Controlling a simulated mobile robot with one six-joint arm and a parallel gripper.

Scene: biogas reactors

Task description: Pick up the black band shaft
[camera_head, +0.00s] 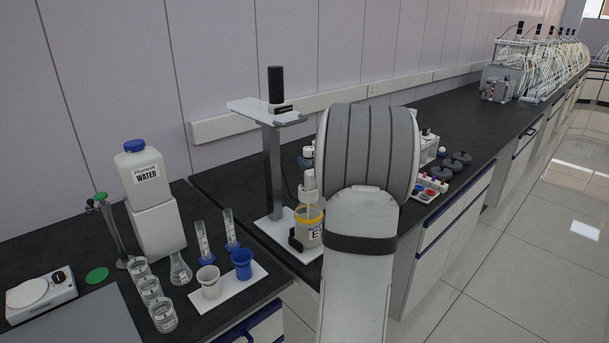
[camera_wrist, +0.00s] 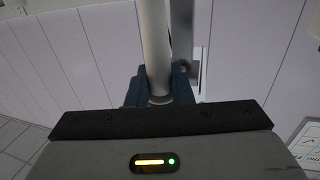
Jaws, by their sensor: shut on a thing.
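In the wrist view my gripper (camera_wrist: 160,88) has its dark blue fingers closed around a light grey upright shaft (camera_wrist: 155,45). The shaft runs up out of the top of the picture, and a round end or collar shows low between the fingers. No black band can be made out on the visible part. In the head view my arm covers the middle, and the fingers and the held shaft cannot be made out behind it.
A stirrer stand (camera_head: 272,170) with a black motor on top is left of my arm. A yellow-lidded jar (camera_head: 308,228) stands on its base. Racks and dark round parts (camera_head: 450,165) lie to the right.

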